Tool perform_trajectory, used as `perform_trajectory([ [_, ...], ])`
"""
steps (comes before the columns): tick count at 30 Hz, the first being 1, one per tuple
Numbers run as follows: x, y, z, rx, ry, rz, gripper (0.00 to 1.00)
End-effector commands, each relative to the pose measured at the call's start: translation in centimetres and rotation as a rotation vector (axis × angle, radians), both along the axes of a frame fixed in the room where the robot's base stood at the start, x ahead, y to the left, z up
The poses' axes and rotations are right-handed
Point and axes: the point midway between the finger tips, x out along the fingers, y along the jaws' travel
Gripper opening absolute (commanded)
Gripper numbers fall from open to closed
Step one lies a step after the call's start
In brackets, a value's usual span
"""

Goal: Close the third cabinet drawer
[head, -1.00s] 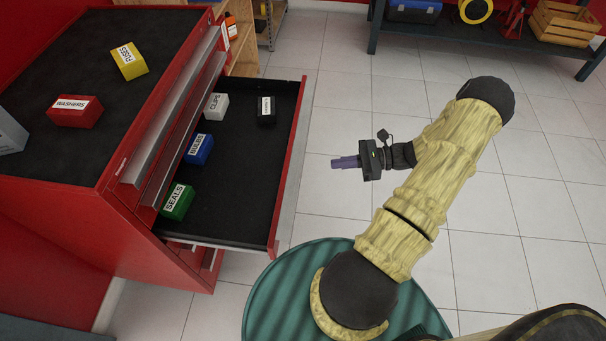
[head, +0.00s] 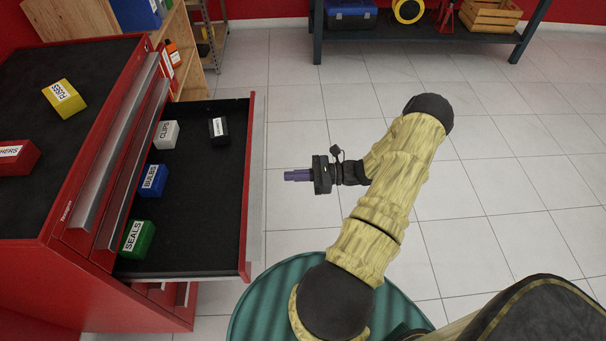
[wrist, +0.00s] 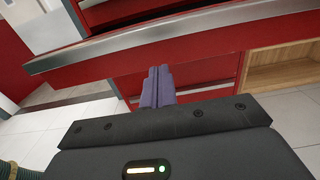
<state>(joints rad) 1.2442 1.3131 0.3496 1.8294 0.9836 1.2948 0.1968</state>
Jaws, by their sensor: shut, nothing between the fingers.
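The red cabinet (head: 75,265) stands at the left in the head view. One drawer (head: 200,205) is pulled far out, with a dark lining and a red front with a pale metal edge (head: 257,180). It holds a green SEALS box (head: 137,240), a blue BULBS box (head: 152,180), a white CLIPS box (head: 166,134) and a black box (head: 218,131). My gripper (head: 290,175) is shut and empty, to the right of the drawer front, apart from it. In the wrist view the purple fingers (wrist: 157,88) point toward the red drawer front (wrist: 200,58).
Yellow FUSES (head: 64,98) and red WASHERS (head: 15,157) boxes sit on the cabinet top. A wooden shelf (head: 185,50) stands behind the cabinet. A dark workbench (head: 420,30) stands along the back wall. The tiled floor (head: 520,150) at the right is clear.

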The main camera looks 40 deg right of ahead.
Motion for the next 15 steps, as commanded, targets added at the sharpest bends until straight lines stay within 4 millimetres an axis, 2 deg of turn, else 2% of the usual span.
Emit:
perform_trajectory([
  [9, 3.2, 4.8, 0.0, 0.001, 0.000, 0.003, 0.00],
  [15, 4.6, 6.9, 0.0, 0.000, 0.000, 0.002, 0.00],
])
